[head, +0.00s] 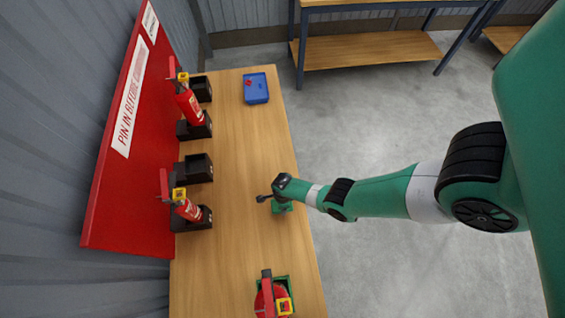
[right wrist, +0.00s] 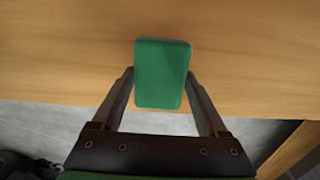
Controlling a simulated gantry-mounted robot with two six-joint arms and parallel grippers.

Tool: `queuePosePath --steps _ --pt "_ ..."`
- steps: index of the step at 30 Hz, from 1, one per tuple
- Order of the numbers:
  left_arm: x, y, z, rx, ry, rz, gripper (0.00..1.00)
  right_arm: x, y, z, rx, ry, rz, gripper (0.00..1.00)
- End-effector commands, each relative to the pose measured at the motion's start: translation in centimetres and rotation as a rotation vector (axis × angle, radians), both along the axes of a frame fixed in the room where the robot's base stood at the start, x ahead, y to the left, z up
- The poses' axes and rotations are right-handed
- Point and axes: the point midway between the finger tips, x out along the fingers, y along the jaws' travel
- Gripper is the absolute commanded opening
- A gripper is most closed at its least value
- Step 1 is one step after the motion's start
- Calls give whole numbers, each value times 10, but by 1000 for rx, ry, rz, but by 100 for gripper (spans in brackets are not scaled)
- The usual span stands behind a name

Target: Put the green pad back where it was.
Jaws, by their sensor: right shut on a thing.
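A green pad (head: 283,207) is at the right edge of the wooden table in the head view, just under my right gripper (head: 270,197). In the right wrist view the pad (right wrist: 162,74) sits between the two fingers of my right gripper (right wrist: 160,88), which is shut on it. I cannot tell whether the pad touches the table or hangs just above it. Another green piece (head: 289,286) shows partly under a red extinguisher (head: 266,299) near the table's front. My left gripper is not in view.
Two red extinguishers (head: 189,106) (head: 187,209) stand in black holders along the red board (head: 130,180). Black holders (head: 201,88) (head: 198,168) beside them look empty. A blue tray (head: 257,90) with a small red item lies at the far end. The table (head: 240,150) is clear mid-length.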

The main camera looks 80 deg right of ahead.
Motion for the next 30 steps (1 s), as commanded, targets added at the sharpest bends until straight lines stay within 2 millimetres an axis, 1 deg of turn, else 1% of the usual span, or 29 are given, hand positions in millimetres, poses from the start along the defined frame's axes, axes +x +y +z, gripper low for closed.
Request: queuePosePath --steps 1,3,5,11,15,16,19,20,26,30 --pt "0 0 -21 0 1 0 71 -2 1 -21 0 2 0 24" --pt "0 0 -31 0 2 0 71 -2 1 -31 1 1 0 24" --pt "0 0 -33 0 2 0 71 -1 1 -33 1 1 0 24" --pt "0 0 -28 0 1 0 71 -2 1 -28 1 1 0 24" --pt "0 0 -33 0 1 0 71 -2 1 -33 1 1 0 24" --pt "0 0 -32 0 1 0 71 -2 1 -32 1 1 0 80" --pt "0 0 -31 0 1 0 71 -2 1 -31 1 1 0 98" --pt "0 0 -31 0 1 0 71 -2 1 -31 1 1 0 100" --pt "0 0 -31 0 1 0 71 -2 1 -31 1 1 0 100" --pt "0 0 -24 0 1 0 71 -2 1 -24 1 1 0 100"
